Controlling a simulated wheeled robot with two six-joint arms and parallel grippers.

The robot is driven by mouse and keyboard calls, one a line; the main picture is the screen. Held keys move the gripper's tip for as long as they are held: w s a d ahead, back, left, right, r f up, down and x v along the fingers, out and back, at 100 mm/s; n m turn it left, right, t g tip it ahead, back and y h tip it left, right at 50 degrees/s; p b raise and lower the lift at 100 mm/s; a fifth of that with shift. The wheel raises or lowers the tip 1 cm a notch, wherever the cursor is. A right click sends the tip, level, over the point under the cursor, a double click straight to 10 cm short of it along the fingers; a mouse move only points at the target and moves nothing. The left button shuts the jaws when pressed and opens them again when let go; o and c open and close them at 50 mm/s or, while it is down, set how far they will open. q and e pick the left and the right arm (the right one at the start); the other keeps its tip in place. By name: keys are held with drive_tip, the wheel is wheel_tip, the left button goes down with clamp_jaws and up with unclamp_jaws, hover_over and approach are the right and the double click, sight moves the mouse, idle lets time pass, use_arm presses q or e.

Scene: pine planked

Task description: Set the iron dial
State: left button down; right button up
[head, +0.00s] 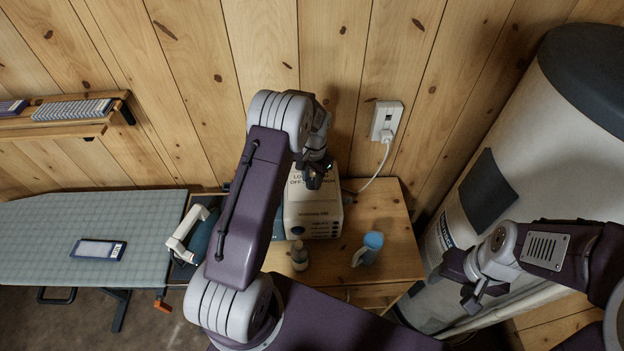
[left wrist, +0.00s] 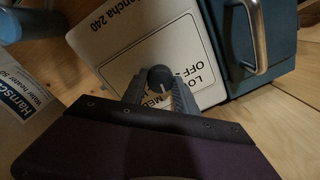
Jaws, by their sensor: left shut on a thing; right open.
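My left gripper (head: 315,178) is over the top of a white box (head: 312,212) printed "LO", "OFF" and "MED", on the small wooden table. In the left wrist view, the fingers (left wrist: 160,88) are shut on a dark round dial (left wrist: 160,77) on the white panel (left wrist: 125,38). A light pointer mark shows on the dial, but which word it points at is unclear. A white-handled iron (head: 187,232) is left of my left arm, partly hidden. My right gripper (head: 473,296) is open and empty by the white tank.
The ironing board (head: 60,230) is at left, with a label card (head: 98,249). A plug with a cord sits in the wall outlet (head: 386,120). A large tank (head: 520,140) stands at right.

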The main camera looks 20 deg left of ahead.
use_arm(q)
drive_tip(key=n, duration=0.3)
drive_tip(key=shift+w+n, duration=0.1)
drive_tip(key=shift+n, duration=0.3)
drive_tip(key=n, duration=0.3)
drive_tip(key=shift+n+b, duration=0.3)
drive_tip(key=shift+b, duration=0.05)
drive_tip(key=n, duration=0.3)
drive_tip(key=shift+n+g, duration=0.3)
drive_tip(key=shift+w+r+n, duration=0.1)
drive_tip(key=shift+n, duration=2)
drive_tip(key=c, duration=0.9)
unclamp_jaws()
drive_tip(key=shift+c, duration=0.2)
